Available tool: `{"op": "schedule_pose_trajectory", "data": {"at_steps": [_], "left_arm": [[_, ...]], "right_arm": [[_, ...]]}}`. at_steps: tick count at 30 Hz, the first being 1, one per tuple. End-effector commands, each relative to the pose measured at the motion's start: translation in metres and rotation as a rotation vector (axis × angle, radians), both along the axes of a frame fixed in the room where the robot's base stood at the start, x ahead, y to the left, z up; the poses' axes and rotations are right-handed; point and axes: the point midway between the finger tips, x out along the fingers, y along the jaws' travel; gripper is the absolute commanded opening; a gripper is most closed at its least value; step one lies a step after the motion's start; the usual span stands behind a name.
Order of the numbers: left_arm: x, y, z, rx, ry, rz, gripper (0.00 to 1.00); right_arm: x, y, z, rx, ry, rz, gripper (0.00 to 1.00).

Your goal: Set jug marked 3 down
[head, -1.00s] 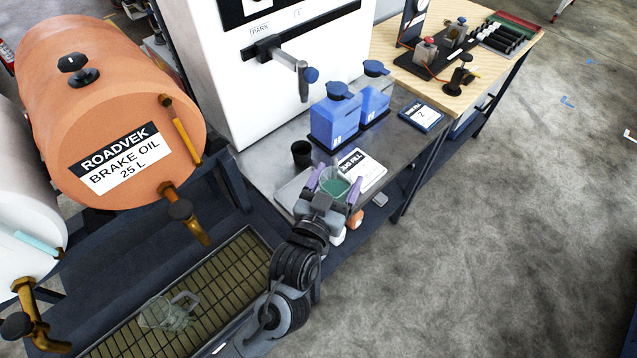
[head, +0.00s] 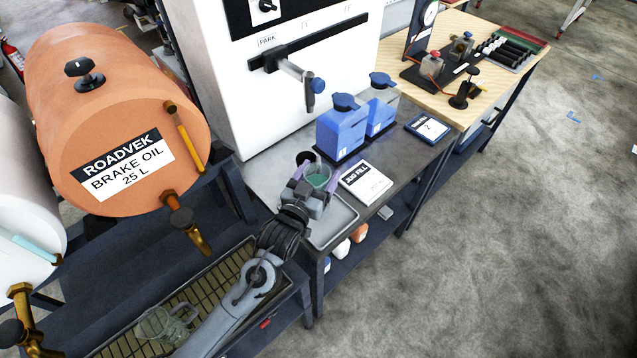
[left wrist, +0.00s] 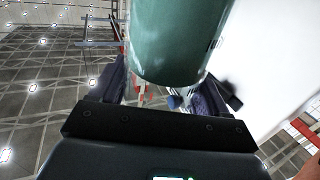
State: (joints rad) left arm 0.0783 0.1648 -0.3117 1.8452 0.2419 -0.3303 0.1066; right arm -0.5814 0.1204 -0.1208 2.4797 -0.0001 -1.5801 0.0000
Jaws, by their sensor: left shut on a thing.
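In the left wrist view the jug (left wrist: 175,40) fills the top middle as a green cylinder between the fingers (left wrist: 162,85). Its number cannot be read. A second clear jug (head: 166,326) stands on the slatted drip grate (head: 205,290) at lower left. My right gripper is not in view.
Blue bottles (head: 342,128) stand behind, before a white cabinet (head: 235,90). An orange brake oil drum (head: 110,110) is at left.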

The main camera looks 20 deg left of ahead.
Motion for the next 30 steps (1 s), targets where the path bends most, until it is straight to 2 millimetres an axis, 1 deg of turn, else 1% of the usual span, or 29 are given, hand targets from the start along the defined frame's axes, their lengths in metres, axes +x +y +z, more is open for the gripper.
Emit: {"op": "schedule_pose_trajectory", "data": {"at_steps": [3, 7, 20, 21, 25, 26, 30], "left_arm": [[0.000, 0.000, -0.016, 0.001, 0.000, 0.000, 0.18], [0.000, 0.000, -0.029, 0.001, -0.001, -0.001, 0.18], [0.000, 0.000, -0.034, 0.000, -0.001, 0.000, 0.18], [-0.001, 0.000, -0.035, 0.001, 0.002, 0.000, 0.79], [-0.001, 0.000, -0.035, 0.001, 0.002, 0.000, 0.99], [-0.001, 0.000, -0.035, 0.001, 0.002, 0.000, 1.00], [-0.001, 0.000, -0.035, 0.001, 0.002, 0.000, 1.00]], "right_arm": [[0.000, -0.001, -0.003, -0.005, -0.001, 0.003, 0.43], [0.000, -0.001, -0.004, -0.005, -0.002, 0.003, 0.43], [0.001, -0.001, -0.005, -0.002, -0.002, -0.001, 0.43], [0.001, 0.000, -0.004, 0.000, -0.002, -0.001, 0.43], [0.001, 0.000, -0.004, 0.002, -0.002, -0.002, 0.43], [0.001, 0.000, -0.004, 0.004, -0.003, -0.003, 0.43], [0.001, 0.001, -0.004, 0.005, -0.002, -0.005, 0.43]]}}
